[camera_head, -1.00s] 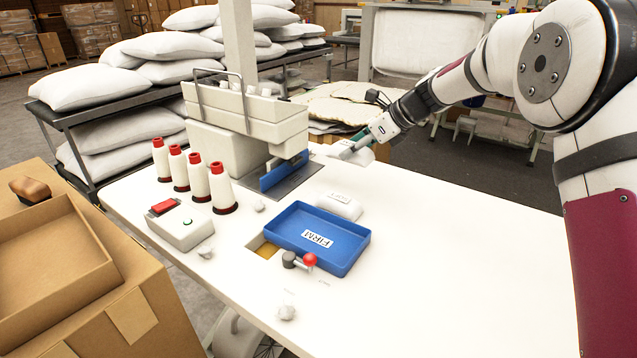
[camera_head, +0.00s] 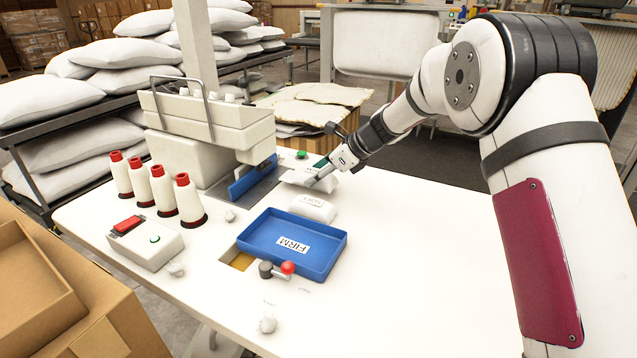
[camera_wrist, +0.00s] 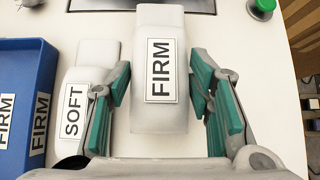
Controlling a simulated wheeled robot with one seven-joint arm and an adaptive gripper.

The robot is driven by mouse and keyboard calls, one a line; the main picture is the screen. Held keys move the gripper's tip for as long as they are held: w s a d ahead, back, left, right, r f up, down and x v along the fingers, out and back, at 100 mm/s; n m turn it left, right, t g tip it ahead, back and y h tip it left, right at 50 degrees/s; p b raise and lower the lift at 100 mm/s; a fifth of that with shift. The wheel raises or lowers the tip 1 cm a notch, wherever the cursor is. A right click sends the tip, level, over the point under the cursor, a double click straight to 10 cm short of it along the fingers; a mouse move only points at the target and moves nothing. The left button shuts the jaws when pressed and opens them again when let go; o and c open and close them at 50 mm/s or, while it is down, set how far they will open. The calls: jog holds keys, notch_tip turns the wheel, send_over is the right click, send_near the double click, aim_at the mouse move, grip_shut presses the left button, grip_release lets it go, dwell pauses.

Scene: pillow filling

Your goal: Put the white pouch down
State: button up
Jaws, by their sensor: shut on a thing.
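A white pouch labelled FIRM (camera_wrist: 160,75) lies between the green-padded fingers of my gripper (camera_wrist: 160,100) in the wrist view. My gripper is shut on it. In the head view my gripper (camera_head: 322,176) holds this pouch (camera_head: 297,178) low over the white table, near the sewing machine; I cannot tell whether its underside touches the table. A second white pouch, labelled SOFT (camera_head: 312,207), lies on the table just in front of it, and left of it in the wrist view (camera_wrist: 80,112). A blue tray labelled FIRM (camera_head: 330,262) stands nearer, beside the SOFT pouch.
The sewing machine (camera_head: 205,125) with its blue plate stands left of my gripper. Several red-topped thread cones (camera_head: 162,188) and a control box (camera_head: 145,245) are farther left. A green button (camera_head: 301,154) is just behind the held pouch. The table's right part (camera_head: 420,260) is clear.

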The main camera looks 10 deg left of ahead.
jog(key=shift+f, duration=1.25)
jog(key=shift+f, duration=0.15)
jog(key=o, duration=1)
jog(key=shift+d+r, duration=0.2)
jog(key=shift+r, duration=0.1)
jog(key=v, duration=1.1)
jog(key=shift+s+d+r, duration=0.15)
jog(key=shift+s+r, duration=0.05)
